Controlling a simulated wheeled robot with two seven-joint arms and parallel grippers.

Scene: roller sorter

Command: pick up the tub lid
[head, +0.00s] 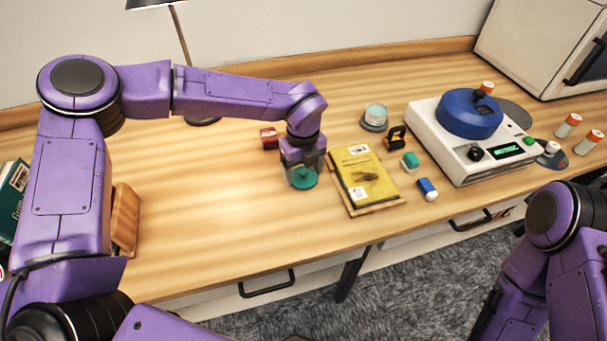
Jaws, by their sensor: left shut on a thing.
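The tub lid (304,179), a round teal disc with a small raised knob, is at my left gripper (303,168), just left of the yellow book. The left gripper points down and is shut on the lid; its fingers partly hide it. I cannot tell whether the lid touches the table or hangs slightly above it.
A yellow book (364,178) lies on a wooden board. A dark red block (269,138) sits behind my left gripper. Several small blocks stand before a white machine (450,150) with a blue round top (468,115). The table's left-centre (210,220) is clear.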

